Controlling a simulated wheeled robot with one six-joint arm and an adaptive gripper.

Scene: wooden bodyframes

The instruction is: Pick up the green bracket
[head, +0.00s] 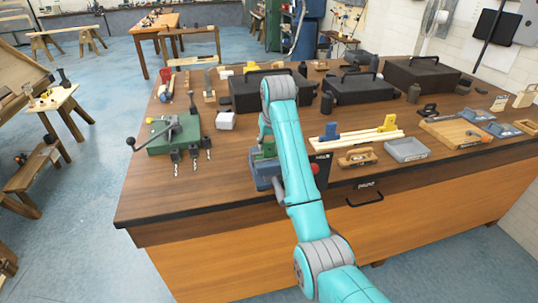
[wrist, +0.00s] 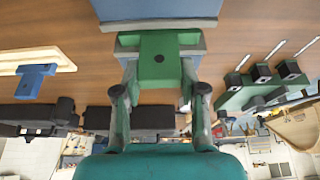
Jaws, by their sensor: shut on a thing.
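The green bracket (wrist: 158,50) is between the two fingers of my gripper (wrist: 158,75) in the wrist view, with a dark hole in its face. The fingers are shut on its sides. Its far edge is beside a blue-grey block (wrist: 155,10); I cannot tell if they touch. In the head view the green bracket (head: 262,154) shows partly behind my turquoise arm, above the blue-grey block (head: 262,177). My fingertips are hidden there.
A green drilling fixture (head: 172,135) with several black-holdered bits stands to the left. Black cases (head: 360,88) line the back. A black box with a red button (head: 320,168), a wooden plane (head: 357,157) and a grey tray (head: 407,149) are to the right. The front-left worktop is clear.

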